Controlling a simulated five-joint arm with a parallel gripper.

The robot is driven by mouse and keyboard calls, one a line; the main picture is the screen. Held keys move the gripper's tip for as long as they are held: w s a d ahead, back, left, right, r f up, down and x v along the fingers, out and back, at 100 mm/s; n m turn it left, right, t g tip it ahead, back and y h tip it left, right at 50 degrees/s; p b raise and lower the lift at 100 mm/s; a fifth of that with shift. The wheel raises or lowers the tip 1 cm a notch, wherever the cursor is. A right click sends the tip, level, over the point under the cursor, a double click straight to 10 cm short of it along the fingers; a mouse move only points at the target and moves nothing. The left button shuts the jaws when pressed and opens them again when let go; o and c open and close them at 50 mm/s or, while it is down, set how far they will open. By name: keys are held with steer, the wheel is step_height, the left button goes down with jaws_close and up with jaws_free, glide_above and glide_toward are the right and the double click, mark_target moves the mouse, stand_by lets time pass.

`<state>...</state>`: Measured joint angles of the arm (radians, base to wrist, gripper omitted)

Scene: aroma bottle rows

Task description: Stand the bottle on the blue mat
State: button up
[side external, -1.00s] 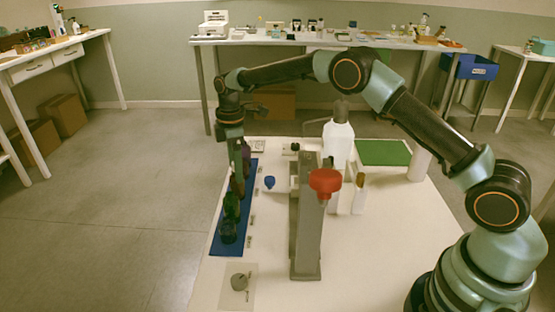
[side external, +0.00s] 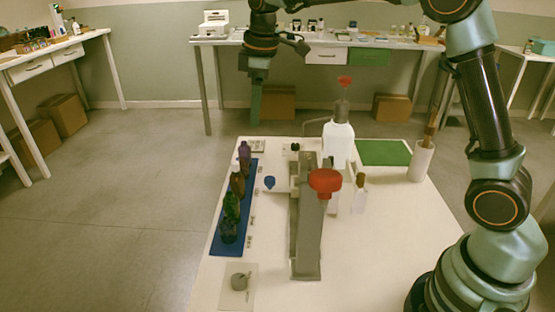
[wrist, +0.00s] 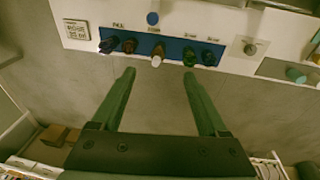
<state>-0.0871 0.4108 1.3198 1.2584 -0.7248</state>
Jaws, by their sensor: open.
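The blue mat (side external: 217,244) lies along the left side of the white table and also shows in the wrist view (wrist: 174,47). Several bottles stand in a row on it, including a purple bottle (side external: 244,156), a brown bottle (side external: 238,184) and a green bottle (side external: 230,222). In the wrist view, a dark bottle (wrist: 108,44), a pale-topped bottle (wrist: 157,56) and a green bottle (wrist: 208,58) are among them. My gripper (side external: 255,118) is open and empty, raised above and behind the far end of the mat. Its fingers (wrist: 158,75) are apart from every bottle.
A grey upright post with a red knob (side external: 325,181) stands mid-table, right of the mat. Behind it are a white pump bottle (side external: 339,142) and a green pad (side external: 383,152). A white cylinder (side external: 420,162) stands at the right. A blue cap (side external: 270,182) sits beside the mat.

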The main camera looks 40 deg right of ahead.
steer(key=s+d+r+m+t, duration=0.1)
steer(key=s+r+m, duration=0.15)
steer(key=s, duration=0.35)
steer(key=s+d+r+m+t, duration=0.1)
steer(key=s+d+m, duration=0.15)
steer(key=s, duration=0.35)
steer(key=s+f+m+t, duration=0.1)
steer(key=s+f+m, duration=0.3)
steer(key=s, duration=0.5)
steer(key=shift+s+d+t, duration=0.15)
steer(key=shift+d+t, duration=0.25)
